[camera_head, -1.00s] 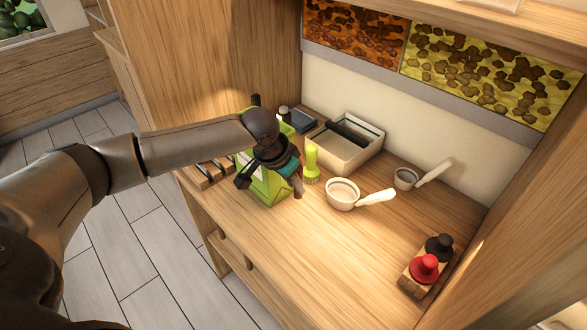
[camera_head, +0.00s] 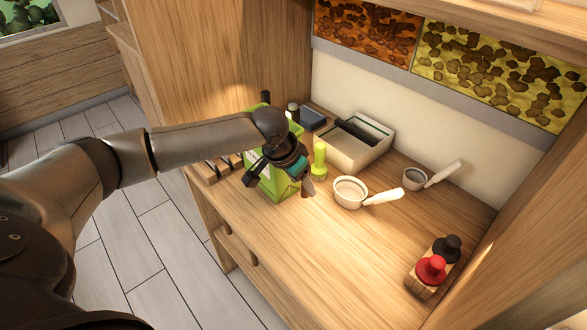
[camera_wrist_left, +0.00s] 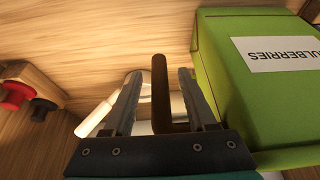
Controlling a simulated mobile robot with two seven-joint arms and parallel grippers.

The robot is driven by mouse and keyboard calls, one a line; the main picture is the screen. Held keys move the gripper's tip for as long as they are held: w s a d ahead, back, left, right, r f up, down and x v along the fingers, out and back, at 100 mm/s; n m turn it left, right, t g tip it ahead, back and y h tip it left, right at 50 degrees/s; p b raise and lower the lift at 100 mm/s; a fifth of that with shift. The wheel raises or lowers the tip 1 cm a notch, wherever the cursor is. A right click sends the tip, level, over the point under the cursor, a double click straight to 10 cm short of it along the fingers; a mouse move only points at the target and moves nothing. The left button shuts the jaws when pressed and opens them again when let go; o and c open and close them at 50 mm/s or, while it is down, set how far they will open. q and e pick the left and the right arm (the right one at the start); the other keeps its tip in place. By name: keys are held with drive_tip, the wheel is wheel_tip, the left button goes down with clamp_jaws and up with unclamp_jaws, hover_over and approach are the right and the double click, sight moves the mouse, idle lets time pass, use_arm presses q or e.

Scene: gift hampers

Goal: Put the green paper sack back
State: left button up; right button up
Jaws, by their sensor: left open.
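The green paper sack (camera_head: 283,190) stands upright on the wooden bench near its left end, partly hidden behind my left gripper and wrist. In the left wrist view the sack (camera_wrist_left: 225,88) fills the right side, with a white label ending in "ULBERRIES". My left gripper (camera_head: 307,186) is in front of the sack in the head view. In the left wrist view my left gripper (camera_wrist_left: 158,85) is open, with its fingers to the left of the sack and not around it. A dark upright rod shows between the fingers; I cannot tell what it is. My right gripper is not in view.
A lime brush (camera_head: 319,162) stands just right of the sack. A white scoop (camera_head: 350,193), a smaller scoop (camera_head: 415,180) and an open box (camera_head: 357,150) are beyond. Red and black stampers (camera_head: 432,268) sit at right. A slotted wooden rack (camera_head: 212,172) is at left. The front middle bench is clear.

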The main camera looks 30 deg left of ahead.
use_arm(q)
drive_tip(key=p+v, duration=0.3)
drive_tip(key=v, duration=1.2)
drive_tip(key=s+d+f+m+h, duration=0.2)
drive_tip(key=s+d+f, duration=0.8)
drive_tip(key=d, duration=0.4)
drive_tip(key=s+a+f+n+g+y, duration=0.1)
drive_tip(key=s+a+f+n+y, duration=0.35)
drive_tip(key=s, duration=0.65)
wheel_tip(320, 180, down, 23)
drive_tip(key=g+h+b, duration=0.1)
drive_tip(key=b, duration=0.1)
drive_tip(key=s+a+f+m+g, duration=0.1)
drive_tip(key=s+a+f, duration=0.2)
drive_tip(key=s+f, duration=1.3)
drive_tip(key=shift+s+f+b, duration=0.25)
drive_tip(key=shift+f+b, duration=0.1)
drive_tip(key=shift+b, duration=0.05)
drive_tip(key=shift+o, duration=0.4)
drive_tip(key=shift+w+a, duration=0.1)
